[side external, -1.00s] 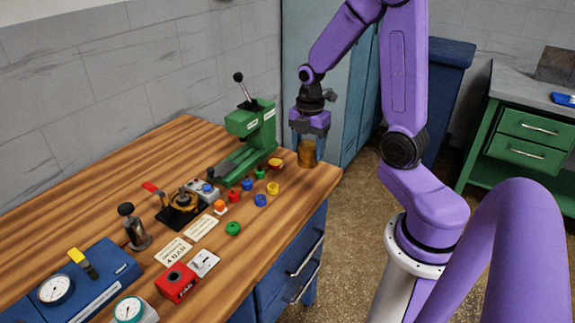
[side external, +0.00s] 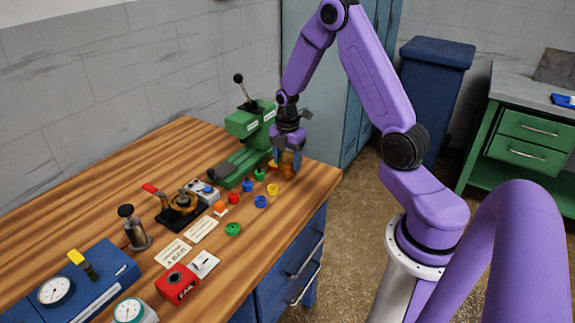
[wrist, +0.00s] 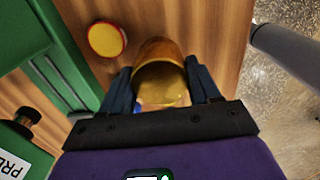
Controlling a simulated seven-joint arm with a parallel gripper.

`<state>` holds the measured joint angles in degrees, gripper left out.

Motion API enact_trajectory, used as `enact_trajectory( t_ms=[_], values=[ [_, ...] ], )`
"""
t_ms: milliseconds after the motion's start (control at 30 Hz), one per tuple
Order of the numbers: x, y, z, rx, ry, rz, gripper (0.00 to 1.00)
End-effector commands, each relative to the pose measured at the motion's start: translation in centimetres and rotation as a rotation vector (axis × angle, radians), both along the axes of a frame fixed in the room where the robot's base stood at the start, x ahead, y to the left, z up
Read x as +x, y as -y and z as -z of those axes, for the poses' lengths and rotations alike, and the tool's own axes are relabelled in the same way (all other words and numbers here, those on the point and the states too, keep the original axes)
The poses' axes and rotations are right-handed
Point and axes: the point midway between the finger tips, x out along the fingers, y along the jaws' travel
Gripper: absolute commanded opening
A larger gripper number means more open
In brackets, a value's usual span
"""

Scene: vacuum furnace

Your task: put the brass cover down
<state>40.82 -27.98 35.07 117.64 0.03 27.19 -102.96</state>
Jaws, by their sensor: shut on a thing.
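The brass cover (side external: 287,165) is a golden, cup-like cylinder near the far right corner of the wooden bench. My gripper (side external: 286,160) is shut on it, with the fingers pointing down. In the wrist view the brass cover (wrist: 161,75) sits between the two dark blue fingers of my gripper (wrist: 163,92), and its open rim faces the camera. It is at or just above the bench top; I cannot tell whether it touches.
A green press (side external: 247,140) stands close to the left of my gripper. A yellow-and-red round piece (wrist: 107,39) lies beside the cover. Several coloured caps, such as a blue one (side external: 260,201), lie in front. The bench's right edge (side external: 318,205) is near.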

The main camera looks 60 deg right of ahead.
Motion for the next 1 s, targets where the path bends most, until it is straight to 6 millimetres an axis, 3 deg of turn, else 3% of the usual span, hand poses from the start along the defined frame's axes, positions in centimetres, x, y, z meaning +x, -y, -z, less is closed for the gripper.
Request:
enact_trajectory(
  t_ms=[200,600,633,700,1000],
  values=[
    [-0.1,0.0,2.1,0.0,-0.002,0.001,0.24],
    [-0.1,0.0,2.5,0.0,-0.001,0.0,0.24],
    [-0.1,-0.1,2.5,0.0,-0.001,0.0,0.65],
    [-0.1,-0.1,2.5,0.0,-0.001,0.0,0.87],
    [-0.1,-0.1,2.4,0.0,-0.001,0.0,0.87]
  ],
)
